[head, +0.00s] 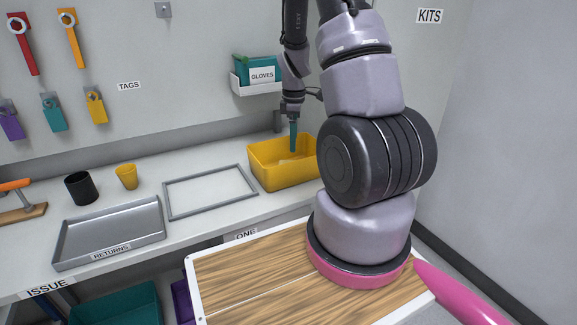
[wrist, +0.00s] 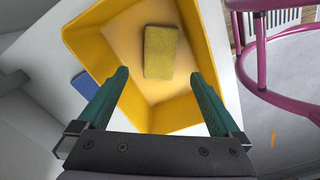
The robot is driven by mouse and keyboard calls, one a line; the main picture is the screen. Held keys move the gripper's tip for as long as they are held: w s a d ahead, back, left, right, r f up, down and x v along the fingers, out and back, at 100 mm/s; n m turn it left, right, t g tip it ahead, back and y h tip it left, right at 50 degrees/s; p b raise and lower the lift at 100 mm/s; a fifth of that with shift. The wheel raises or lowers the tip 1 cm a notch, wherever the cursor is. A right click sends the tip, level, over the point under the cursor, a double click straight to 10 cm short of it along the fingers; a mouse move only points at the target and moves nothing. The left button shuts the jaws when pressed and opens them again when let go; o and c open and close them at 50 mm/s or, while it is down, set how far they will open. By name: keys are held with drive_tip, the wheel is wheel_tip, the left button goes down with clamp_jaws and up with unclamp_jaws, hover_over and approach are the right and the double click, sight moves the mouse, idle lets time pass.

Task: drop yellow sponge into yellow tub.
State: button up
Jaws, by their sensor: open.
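The yellow tub (head: 270,178) stands on the white counter against the wall. In the wrist view the tub (wrist: 90,47) opens below my gripper. The yellow sponge (wrist: 160,52) shows inside the tub's walls, over its floor, beyond and between my fingertips. My gripper (wrist: 160,76) is open with its teal fingers spread wide and nothing between them. In the head view my gripper (head: 293,138) points down over the tub. The sponge is not clearly visible in the head view.
An empty grey frame (head: 211,215) lies left of the tub. Further left are a grey returns tray (head: 108,232), a yellow cup (head: 126,177) and a black cup (head: 81,188). A gloves bin (head: 260,72) hangs on the wall behind. A blue object (wrist: 84,84) lies beside the tub.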

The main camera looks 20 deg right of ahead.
wheel_tip(320, 180, up, 9)
idle(0.3)
drive_tip(key=s+a+r+m+t, duration=0.2)
drive_tip(key=s+a+r+m, duration=0.2)
drive_tip(key=s+r+m, duration=0.1)
drive_tip(key=s+a+r+m+t+y, duration=0.1)
drive_tip(key=s+a+r+m+t, duration=0.1)
drive_tip(key=s+a+r+m, duration=0.3)
drive_tip(key=s+a+r+m+t+y, duration=0.1)
drive_tip(key=s+a+r+m+t, duration=0.2)
drive_tip(key=s+r+m, duration=0.3)
drive_tip(key=s+a+r, duration=0.1)
drive_tip(key=s+r, duration=0.2)
drive_tip(key=r, duration=0.4)
drive_tip(key=shift+s+a+r, duration=0.2)
drive_tip(key=shift+s+a, duration=0.05)
drive_tip(key=shift+s, duration=0.05)
